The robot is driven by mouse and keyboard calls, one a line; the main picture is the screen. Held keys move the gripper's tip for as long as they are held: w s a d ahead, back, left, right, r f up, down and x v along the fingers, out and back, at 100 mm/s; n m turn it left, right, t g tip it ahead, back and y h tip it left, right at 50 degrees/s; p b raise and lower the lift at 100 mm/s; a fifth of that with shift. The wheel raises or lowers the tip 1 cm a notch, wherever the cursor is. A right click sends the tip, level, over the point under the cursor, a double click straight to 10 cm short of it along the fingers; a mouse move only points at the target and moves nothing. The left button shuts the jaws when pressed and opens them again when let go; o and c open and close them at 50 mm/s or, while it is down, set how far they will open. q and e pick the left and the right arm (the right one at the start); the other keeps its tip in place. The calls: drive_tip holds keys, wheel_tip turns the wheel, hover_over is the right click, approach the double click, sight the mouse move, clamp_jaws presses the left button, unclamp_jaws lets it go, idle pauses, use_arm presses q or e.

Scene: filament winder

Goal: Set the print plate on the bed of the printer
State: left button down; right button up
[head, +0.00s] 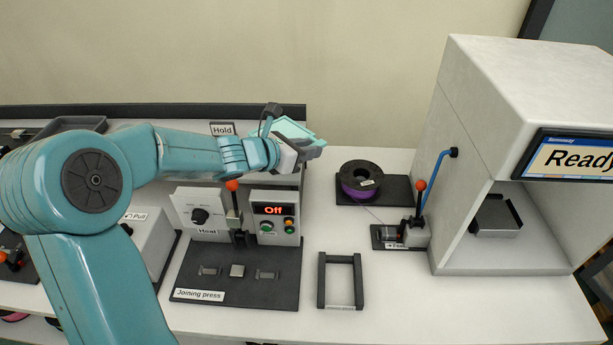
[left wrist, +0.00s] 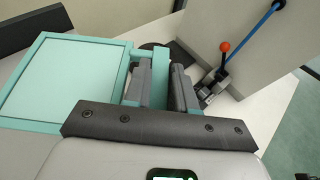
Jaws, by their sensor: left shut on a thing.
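My left gripper (head: 303,151) is raised above the back of the bench, left of the printer. It is shut on the teal print plate (head: 290,129), which is partly hidden behind the gripper and wrist. In the left wrist view the plate (left wrist: 65,80) is a flat square with a raised rim, to the left of the fingers (left wrist: 161,85); a narrow teal part of it runs to the fingers. The white printer (head: 480,130) stands at the right with an open front. Its dark bed (head: 496,216) shows inside, apart from the plate. My right gripper is out of view.
A purple filament spool (head: 361,181) and a red-knobbed feed lever (head: 419,200) stand left of the printer; a blue tube (head: 437,180) runs to its side. The joining press (head: 240,275) and a dark U-shaped frame (head: 341,283) are in front. The bench's front right is clear.

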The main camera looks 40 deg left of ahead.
use_arm(q)
drive_tip(key=shift+s+a+f, duration=0.15)
drive_tip(key=shift+f, duration=0.65)
drive_tip(key=shift+s+a+f, duration=0.1)
drive_tip(key=shift+a+f, duration=0.15)
wheel_tip(320, 180, down, 4)
drive_tip(key=shift+f+b, duration=0.1)
drive_tip(key=shift+b, duration=0.4)
drive_tip(key=c, duration=0.9)
unclamp_jaws()
drive_tip(key=shift+w+d+f, duration=0.1)
drive_tip(key=shift+w+d, duration=0.1)
drive_tip(key=shift+d, duration=0.05)
drive_tip(key=shift+a, duration=0.15)
drive_tip(key=shift+s, duration=0.15)
